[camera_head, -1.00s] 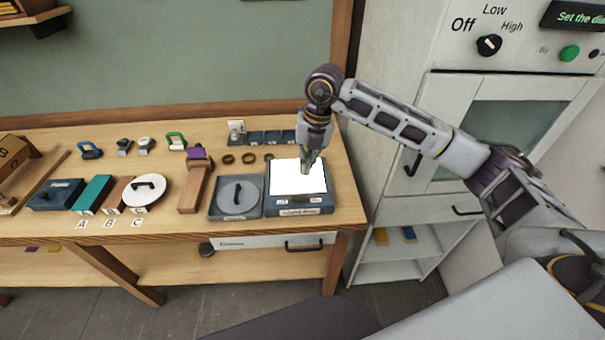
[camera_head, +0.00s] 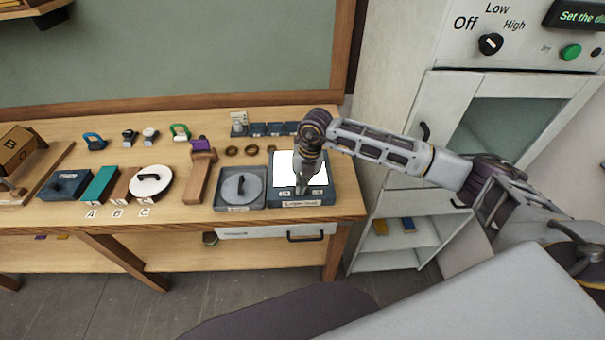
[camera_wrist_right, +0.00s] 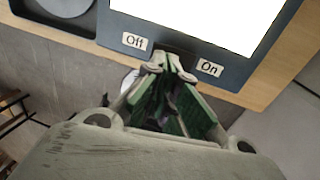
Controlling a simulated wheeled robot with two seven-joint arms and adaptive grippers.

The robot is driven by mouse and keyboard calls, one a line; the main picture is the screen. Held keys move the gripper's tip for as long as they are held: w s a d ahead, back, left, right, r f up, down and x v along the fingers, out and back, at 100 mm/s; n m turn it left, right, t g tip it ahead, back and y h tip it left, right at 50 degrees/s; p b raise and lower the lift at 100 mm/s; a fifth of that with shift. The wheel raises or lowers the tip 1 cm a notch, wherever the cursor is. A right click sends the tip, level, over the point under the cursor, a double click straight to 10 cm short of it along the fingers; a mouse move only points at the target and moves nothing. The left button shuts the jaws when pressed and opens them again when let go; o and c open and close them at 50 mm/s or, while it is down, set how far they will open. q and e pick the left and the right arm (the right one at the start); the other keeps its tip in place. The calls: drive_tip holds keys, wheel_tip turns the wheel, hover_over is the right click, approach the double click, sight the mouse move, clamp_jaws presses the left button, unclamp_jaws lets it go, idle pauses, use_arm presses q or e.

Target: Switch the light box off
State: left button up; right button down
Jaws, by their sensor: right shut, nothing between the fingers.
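The light box (camera_head: 318,191) stands at the right end of the bench, a dark blue-grey case with a white panel that is lit bright. In the right wrist view, the light box (camera_wrist_right: 185,42) has an "Off" label on the left and an "On" label on the right of its front rim. My right gripper (camera_head: 301,191) is shut and empty over the front part of the box. In the right wrist view its fingertips (camera_wrist_right: 172,68) are between the two labels and hide the switch there. I cannot tell whether they touch it. My left gripper is not in view.
A grey tray with a round lid (camera_head: 240,188) stands close to the left of the light box. Small rings (camera_head: 251,150) and dark blocks (camera_head: 275,129) lie behind. A tall white cabinet (camera_head: 400,150) stands to the right of the bench.

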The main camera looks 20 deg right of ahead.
drive_tip(key=shift+a+f, duration=0.15)
drive_tip(key=shift+f, duration=0.65)
drive_tip(key=shift+f, duration=0.1)
drive_tip(key=shift+w+a+f+b, duration=0.1)
drive_tip(key=shift+a+f+b, duration=0.25)
drive_tip(key=shift+b, duration=0.3)
drive_tip(key=shift+d, duration=0.3)
drive_tip(key=shift+s+d+r, duration=0.15)
drive_tip(key=shift+s+d, duration=0.1)
drive_tip(key=shift+d, duration=0.4)
drive_tip(key=shift+w+r+p, duration=0.1)
drive_tip(key=shift+r+p, duration=0.1)
drive_tip(key=shift+p, duration=0.1)
